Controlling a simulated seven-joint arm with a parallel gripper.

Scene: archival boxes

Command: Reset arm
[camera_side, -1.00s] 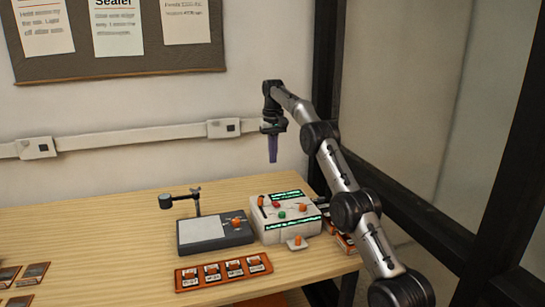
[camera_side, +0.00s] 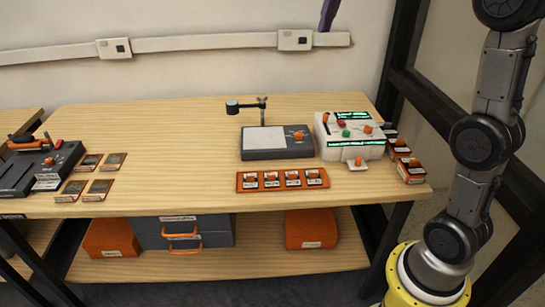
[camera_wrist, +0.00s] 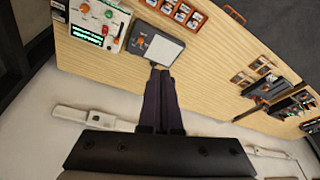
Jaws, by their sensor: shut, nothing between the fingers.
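My gripper (camera_wrist: 160,76) shows in the wrist view as two dark purple fingers, shut together with nothing between them. It hangs well above the wooden workbench (camera_wrist: 205,75). In the side view only the purple finger tips (camera_side: 327,15) show at the top edge, in front of the white wall. The rest of the gripper is out of that frame. My arm stands on the right of the side view, reaching up beyond the top edge.
On the bench are a grey device with a white plate (camera_side: 265,139), a white control box (camera_side: 350,136), an orange tray (camera_side: 283,180) and several cards (camera_side: 100,188). Orange boxes (camera_side: 311,228) and grey drawers (camera_side: 183,233) sit on the lower shelf. A black post (camera_side: 403,45) stands near my arm.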

